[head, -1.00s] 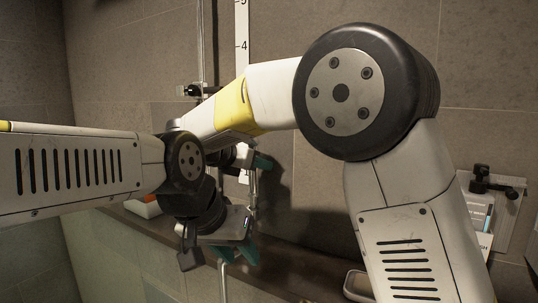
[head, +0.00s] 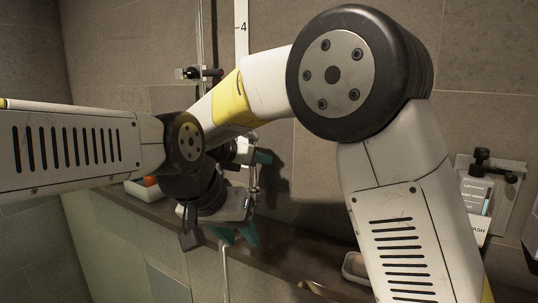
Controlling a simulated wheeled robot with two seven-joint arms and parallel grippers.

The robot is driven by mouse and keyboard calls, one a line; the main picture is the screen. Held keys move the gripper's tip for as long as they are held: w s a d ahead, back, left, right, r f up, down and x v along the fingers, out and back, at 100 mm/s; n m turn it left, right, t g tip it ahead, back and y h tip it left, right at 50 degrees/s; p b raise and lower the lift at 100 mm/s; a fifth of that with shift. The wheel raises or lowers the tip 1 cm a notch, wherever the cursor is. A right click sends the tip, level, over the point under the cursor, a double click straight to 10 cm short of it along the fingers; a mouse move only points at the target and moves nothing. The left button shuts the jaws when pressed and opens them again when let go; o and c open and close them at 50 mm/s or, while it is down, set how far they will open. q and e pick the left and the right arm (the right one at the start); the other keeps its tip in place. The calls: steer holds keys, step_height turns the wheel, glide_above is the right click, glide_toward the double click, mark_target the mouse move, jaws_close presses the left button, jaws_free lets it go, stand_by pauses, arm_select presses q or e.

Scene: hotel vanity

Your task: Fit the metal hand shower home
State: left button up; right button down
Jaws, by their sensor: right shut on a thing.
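The metal hand shower (head: 253,180) shows as a narrow chrome piece, upright or nearly so, below the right gripper's teal fingertip. My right gripper (head: 258,158) is shut on it; its jaws are mostly hidden behind my arm links. My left gripper (head: 238,235) is lower, with teal fingertips pointing down; whether its jaws are apart is unclear. A thin chrome rod or hose (head: 225,268) runs down below it. A dark bracket with a chrome knob (head: 200,73) sits on the vertical wall rail (head: 201,30), up and left of the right gripper and apart from it.
A white marked scale strip (head: 241,25) stands beside the rail. A dark ledge (head: 285,250) runs along the tiled wall. A white tray with an orange item (head: 150,182) is at left, a small dish (head: 355,265) at right. A wall holder with cards (head: 487,195) is far right.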

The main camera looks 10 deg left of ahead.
steer(key=shift+f, duration=0.3)
stand_by(0.5)
steer(key=c, duration=1.1)
jaws_free()
steer(key=shift+s, duration=0.1)
